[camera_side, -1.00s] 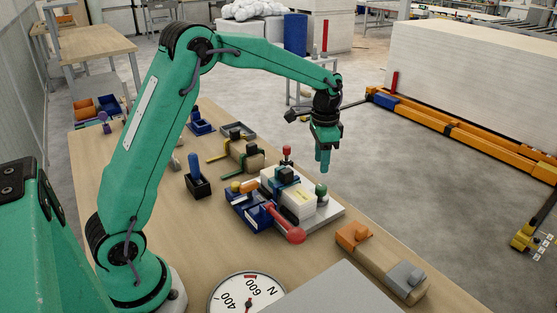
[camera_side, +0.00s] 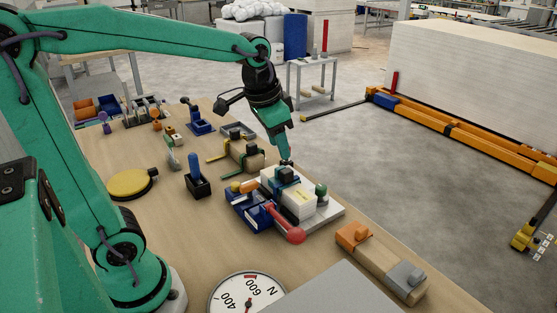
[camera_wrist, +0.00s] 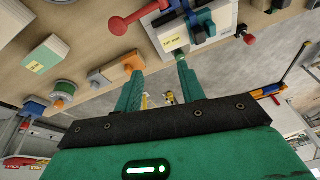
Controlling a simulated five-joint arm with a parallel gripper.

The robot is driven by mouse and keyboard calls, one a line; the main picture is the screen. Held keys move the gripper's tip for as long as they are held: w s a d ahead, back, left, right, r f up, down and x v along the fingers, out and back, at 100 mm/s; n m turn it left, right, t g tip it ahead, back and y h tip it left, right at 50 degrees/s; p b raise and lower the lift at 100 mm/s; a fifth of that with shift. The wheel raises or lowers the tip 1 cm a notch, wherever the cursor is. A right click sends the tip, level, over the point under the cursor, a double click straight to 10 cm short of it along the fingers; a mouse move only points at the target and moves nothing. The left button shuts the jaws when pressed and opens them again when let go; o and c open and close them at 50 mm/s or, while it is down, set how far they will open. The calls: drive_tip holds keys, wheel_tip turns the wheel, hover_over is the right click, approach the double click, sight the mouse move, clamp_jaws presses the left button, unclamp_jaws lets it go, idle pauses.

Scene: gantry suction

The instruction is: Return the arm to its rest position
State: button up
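My arm reaches out from the left in the side view, over the wooden bench. My gripper (camera_side: 283,155) points down and tilts slightly, with its tips just above or behind the clamped white block (camera_side: 296,198); I cannot tell whether they touch anything. In the wrist view my gripper (camera_wrist: 159,68) has its two green fingers apart, with nothing held between them.
A blue vise (camera_side: 250,212) with a red-knobbed handle (camera_side: 290,235) stands by the block. A round yellow disc (camera_side: 130,183), a dial gauge (camera_side: 247,295) and an orange-and-grey clamped bar (camera_side: 380,262) are also on the bench.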

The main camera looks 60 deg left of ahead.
drive_tip(key=s+d+f+n+t, duration=0.1)
drive_tip(key=s+n+t, duration=0.1)
drive_tip(key=s, duration=1)
drive_tip(key=shift+s+f, duration=0.15)
drive_tip(key=shift+s, duration=0.05)
drive_tip(key=shift+d, duration=0.1)
idle(0.6)
